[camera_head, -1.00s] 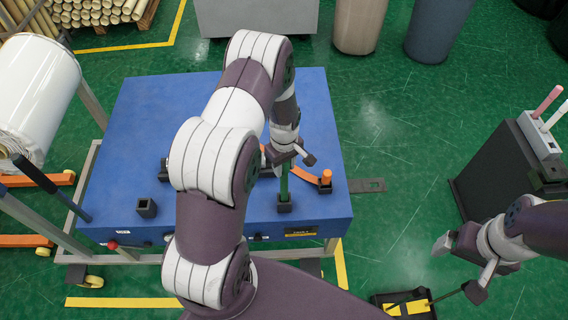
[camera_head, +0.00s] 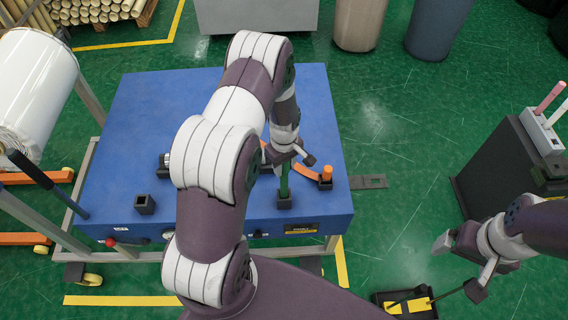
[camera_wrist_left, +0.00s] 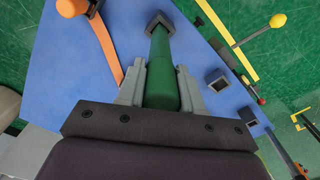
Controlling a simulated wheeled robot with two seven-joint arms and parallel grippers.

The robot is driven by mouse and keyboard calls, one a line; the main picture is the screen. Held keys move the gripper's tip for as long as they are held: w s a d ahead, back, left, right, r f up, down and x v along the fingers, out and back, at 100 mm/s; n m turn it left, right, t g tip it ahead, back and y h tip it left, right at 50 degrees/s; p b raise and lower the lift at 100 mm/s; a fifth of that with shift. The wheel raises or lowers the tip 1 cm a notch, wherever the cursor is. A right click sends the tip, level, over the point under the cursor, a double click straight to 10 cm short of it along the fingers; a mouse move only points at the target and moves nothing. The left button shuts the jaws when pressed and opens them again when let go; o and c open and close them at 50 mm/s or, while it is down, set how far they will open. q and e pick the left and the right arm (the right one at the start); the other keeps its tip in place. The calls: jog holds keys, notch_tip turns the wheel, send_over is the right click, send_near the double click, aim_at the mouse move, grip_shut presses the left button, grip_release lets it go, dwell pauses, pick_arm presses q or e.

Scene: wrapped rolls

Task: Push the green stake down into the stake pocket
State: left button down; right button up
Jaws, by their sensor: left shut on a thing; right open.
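The green stake (camera_head: 284,183) stands upright with its lower end at the dark square stake pocket (camera_head: 284,203) near the front right of the blue table. My left gripper (camera_head: 288,158) is shut on the stake's upper part. In the left wrist view the green stake (camera_wrist_left: 161,75) runs between the two grey fingers (camera_wrist_left: 160,90), and its far end meets the square pocket (camera_wrist_left: 160,20). How deep it sits inside cannot be told. My right gripper (camera_head: 462,262) is open and empty, off the table to the right.
The blue table (camera_head: 130,110) has an empty square pocket (camera_head: 144,204) at front left. An orange peg (camera_head: 326,174) with an orange strap (camera_head: 305,168) is right of the stake. A white roll (camera_head: 35,90) is at left. A dark cabinet (camera_head: 490,165) stands at right.

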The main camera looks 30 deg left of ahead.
pick_arm(q)
jog(key=shift+f, duration=0.25)
jog(key=c, duration=0.7)
grip_release()
jog(key=shift+o, duration=0.2)
jog(key=shift+r, duration=0.1)
jog(key=shift+r+b, duration=0.3)
jog(key=shift+r, duration=0.1)
notch_tip(320, 180, up, 11)
jog(key=shift+f+b, duration=0.1)
jog(key=shift+b, duration=1.05)
jog(key=shift+r, duration=0.5)
